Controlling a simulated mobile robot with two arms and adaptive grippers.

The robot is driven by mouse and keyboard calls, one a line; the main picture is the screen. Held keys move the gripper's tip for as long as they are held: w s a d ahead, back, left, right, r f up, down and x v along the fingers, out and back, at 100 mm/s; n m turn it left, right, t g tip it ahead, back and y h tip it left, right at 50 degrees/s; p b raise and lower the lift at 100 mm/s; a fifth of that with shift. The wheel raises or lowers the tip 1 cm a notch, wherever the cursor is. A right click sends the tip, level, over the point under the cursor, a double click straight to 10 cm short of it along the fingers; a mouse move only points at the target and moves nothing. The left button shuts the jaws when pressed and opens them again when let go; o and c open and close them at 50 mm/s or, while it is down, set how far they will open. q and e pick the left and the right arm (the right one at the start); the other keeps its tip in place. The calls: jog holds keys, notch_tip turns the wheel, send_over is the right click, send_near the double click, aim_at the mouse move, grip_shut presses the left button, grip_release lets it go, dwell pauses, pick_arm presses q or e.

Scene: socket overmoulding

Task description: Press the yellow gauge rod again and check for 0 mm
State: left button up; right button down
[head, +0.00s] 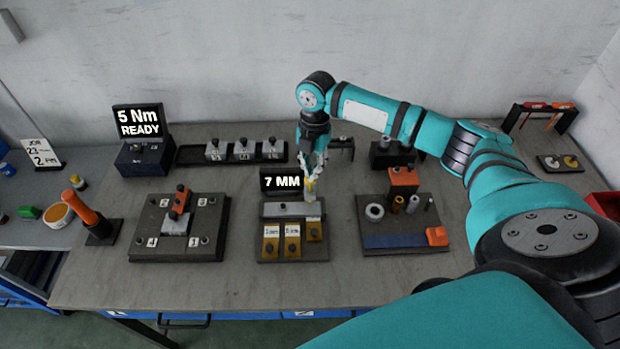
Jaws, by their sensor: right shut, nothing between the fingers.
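The yellow gauge rod (310,185) stands at the right end of the gauge station, just under my right gripper (312,172). The fingers are shut and empty, pointing down at the top of the rod. I cannot tell whether they touch it. The gauge display (281,181) behind the station reads "7 MM". A grey bar (285,209) lies across the station in front of the display. My left gripper is not in view.
Gold blocks (292,246) sit at the station's front. Left are a plate with numbered corners (150,250), an orange-handled tool (82,207) and a "5 Nm READY" display (138,121). Right is a dark board (385,229) with cylinders and an orange block (403,177).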

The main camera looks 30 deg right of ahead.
notch_tip(320, 180, down, 4)
jog(key=shift+r+b, duration=0.15)
jog(key=shift+b, duration=0.5)
jog(key=shift+s+a+f, duration=0.1)
jog(key=shift+s+f, duration=0.1)
jog(key=shift+s, duration=0.2)
jog(key=shift+f, duration=0.15)
jog(key=w+d+r, duration=0.1)
jog(key=w+d, duration=0.1)
send_near(313, 182)
jog(key=w+d, duration=0.1)
jog(key=w+d+r, duration=0.1)
jog(key=w+d, duration=0.1)
jog(key=shift+w+d+r, duration=0.25)
jog(key=shift+w+d, duration=0.05)
